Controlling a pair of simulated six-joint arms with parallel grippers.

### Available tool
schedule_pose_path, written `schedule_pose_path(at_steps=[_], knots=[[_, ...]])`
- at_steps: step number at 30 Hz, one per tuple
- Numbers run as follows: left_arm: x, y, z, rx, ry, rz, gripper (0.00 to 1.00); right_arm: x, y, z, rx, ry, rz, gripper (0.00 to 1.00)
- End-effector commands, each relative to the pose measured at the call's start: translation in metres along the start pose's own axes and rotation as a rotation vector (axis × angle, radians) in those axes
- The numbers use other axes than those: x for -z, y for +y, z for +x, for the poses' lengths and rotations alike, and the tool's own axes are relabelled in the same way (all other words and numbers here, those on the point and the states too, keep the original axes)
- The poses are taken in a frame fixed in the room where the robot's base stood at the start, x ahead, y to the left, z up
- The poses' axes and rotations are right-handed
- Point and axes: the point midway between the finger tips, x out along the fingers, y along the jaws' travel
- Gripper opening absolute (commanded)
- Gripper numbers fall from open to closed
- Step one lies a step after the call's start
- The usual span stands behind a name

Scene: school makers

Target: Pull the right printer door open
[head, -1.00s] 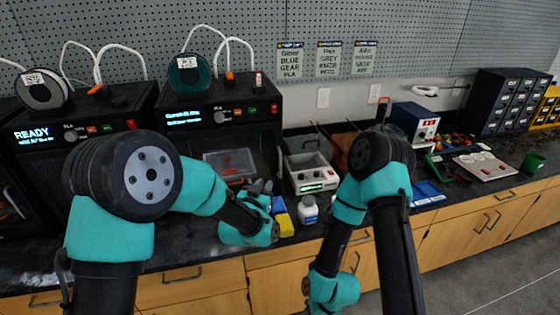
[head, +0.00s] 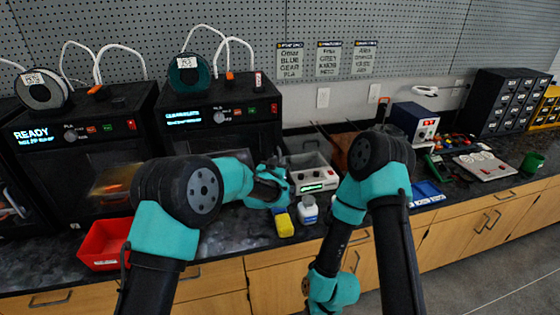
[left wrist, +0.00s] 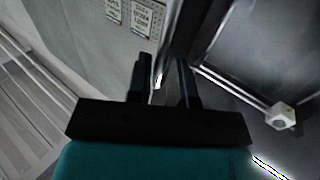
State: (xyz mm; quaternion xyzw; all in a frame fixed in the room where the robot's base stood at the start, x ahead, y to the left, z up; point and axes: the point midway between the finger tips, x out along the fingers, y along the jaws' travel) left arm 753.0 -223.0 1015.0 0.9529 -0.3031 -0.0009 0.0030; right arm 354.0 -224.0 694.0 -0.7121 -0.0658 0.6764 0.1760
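The right printer (head: 222,114) is a black box with a lit display and a teal spool on top. My left forearm hides most of its door front in the head view, so I cannot tell how far the door stands from the frame. My left gripper (head: 284,178) is by the printer's right front edge. In the left wrist view its fingers (left wrist: 164,88) are apart, with a dark edge and a bright sliver seen through the gap; contact is unclear. A dark panel (left wrist: 255,45) lies to their right. My right gripper (head: 330,290) hangs low at the counter's front; its fingers cannot be made out.
The left printer (head: 75,135) reads READY. A red bin (head: 103,245) stands before it. A yellow block (head: 283,225) and a white bottle (head: 308,211) stand below my left gripper. A grey power unit (head: 313,174) is close on its right.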

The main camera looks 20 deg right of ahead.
Motion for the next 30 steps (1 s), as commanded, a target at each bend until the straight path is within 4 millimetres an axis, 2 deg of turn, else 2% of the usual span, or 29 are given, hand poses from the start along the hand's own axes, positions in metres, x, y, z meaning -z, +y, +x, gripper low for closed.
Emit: schedule_pose_path(at_steps=[6,16,23,30], knots=[[-0.001,0.0,0.016,0.0,-0.001,0.0,0.2,0.0,0.0,0.0,0.0,0.0,0.0,0.43],[0.0,0.0,0.018,0.0,0.0,0.0,0.2,0.0,0.0,0.0,0.0,0.0,0.0,0.43],[0.0,0.0,0.018,0.0,0.0,0.0,0.0,0.0,0.0,0.0,0.0,0.0,0.0,0.43],[0.0,0.0,0.018,0.0,0.0,0.0,0.0,0.0,0.0,0.0,0.0,0.0,0.0,0.43]])
